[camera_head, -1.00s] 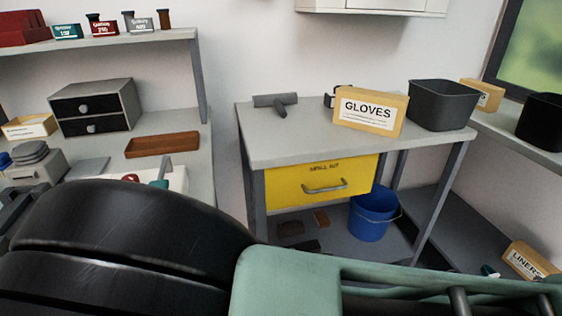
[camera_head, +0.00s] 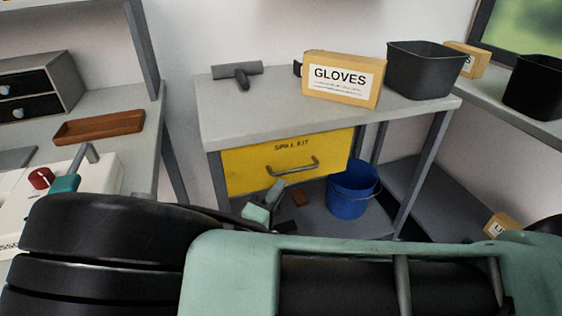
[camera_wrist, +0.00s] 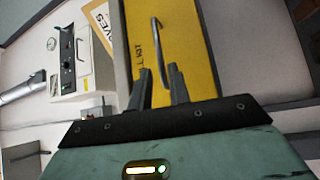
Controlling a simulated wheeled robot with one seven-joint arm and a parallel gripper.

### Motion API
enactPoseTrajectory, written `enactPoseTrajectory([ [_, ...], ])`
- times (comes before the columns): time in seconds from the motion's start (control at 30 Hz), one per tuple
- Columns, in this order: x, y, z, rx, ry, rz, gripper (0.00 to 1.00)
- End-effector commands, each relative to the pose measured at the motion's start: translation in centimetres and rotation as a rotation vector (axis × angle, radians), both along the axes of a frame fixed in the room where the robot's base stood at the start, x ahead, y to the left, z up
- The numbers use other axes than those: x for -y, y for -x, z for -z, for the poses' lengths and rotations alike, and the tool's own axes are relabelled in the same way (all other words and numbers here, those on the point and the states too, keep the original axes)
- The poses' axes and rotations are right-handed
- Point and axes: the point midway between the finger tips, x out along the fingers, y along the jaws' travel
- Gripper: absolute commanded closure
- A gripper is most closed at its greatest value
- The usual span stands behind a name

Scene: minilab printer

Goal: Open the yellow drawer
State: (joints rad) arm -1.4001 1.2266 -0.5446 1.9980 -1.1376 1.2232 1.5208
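The yellow drawer (camera_head: 240,172), labelled SPILL KIT, sits shut under the grey table, with a grey bar handle (camera_head: 292,168) on its front. In the wrist view, the yellow front (camera_wrist: 190,38) shows turned sideways, with its handle (camera_wrist: 157,38) ahead of the fingers. My gripper (camera_wrist: 160,70) is open, with a gap between its two dark fingers and nothing clearly held. The handle's near end appears close to the right fingertip; contact cannot be told. In the head view, my gripper (camera_head: 272,198) shows just below the drawer, partly hidden by my arm.
The grey table (camera_head: 225,115) carries a GLOVES box (camera_head: 342,95), a black bin (camera_head: 430,70) and a dark grey tool (camera_head: 238,73). A blue bucket (camera_head: 350,195) stands below, right of the drawer. A left bench holds a brown tray (camera_head: 98,127) and a white device (camera_head: 95,200).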

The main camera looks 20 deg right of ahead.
Motion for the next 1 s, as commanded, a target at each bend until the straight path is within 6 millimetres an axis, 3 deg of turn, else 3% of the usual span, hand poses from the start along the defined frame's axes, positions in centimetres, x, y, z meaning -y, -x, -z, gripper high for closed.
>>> enactPoseTrajectory([
  [0.33, 4.4, -4.2, -0.7, 0.000, -0.001, 0.003, 0.81],
  [0.8, 5.4, -5.2, -1.0, -0.001, -0.001, 0.001, 0.81],
  [0.83, 5.3, -5.2, -1.0, -0.001, -0.001, 0.001, 0.84],
  [0.9, 5.3, -5.2, -1.0, -0.001, -0.001, 0.001, 1.00],
  [1.0, 5.3, -5.2, -1.0, -0.001, -0.001, 0.001, 1.00],
])
